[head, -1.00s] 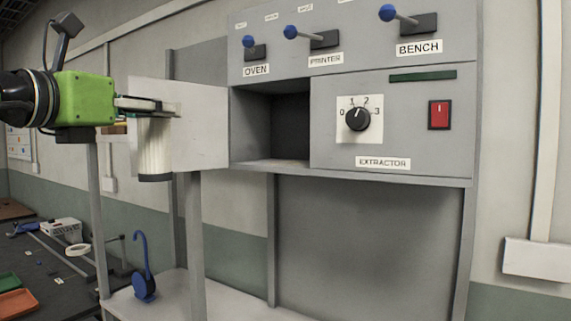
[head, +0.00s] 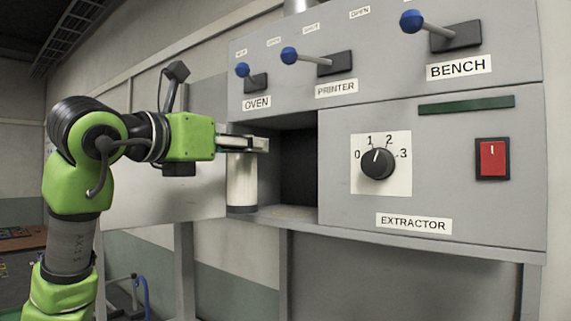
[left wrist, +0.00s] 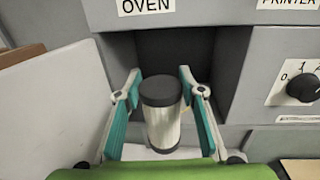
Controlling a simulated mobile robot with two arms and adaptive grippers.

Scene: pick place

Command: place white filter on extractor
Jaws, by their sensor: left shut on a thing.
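The white filter (head: 242,184) is an upright cylinder with dark end caps. It is at the left part of the extractor's open compartment (head: 298,170), with its lower end close to the compartment floor; I cannot tell whether it touches. My left gripper (head: 262,145) is shut on the filter near its top. In the left wrist view the filter (left wrist: 162,128) stands between the teal finger pads, in front of the dark compartment (left wrist: 172,58). The extractor panel (head: 450,180) has a black knob (head: 377,163) and a red switch (head: 492,158). My right gripper is not in view.
An open grey door panel (head: 160,205) stands left of the compartment, behind my left arm. Blue-knobbed levers for oven (head: 242,69), printer (head: 289,55) and bench (head: 411,20) stick out above. The right part of the compartment is empty.

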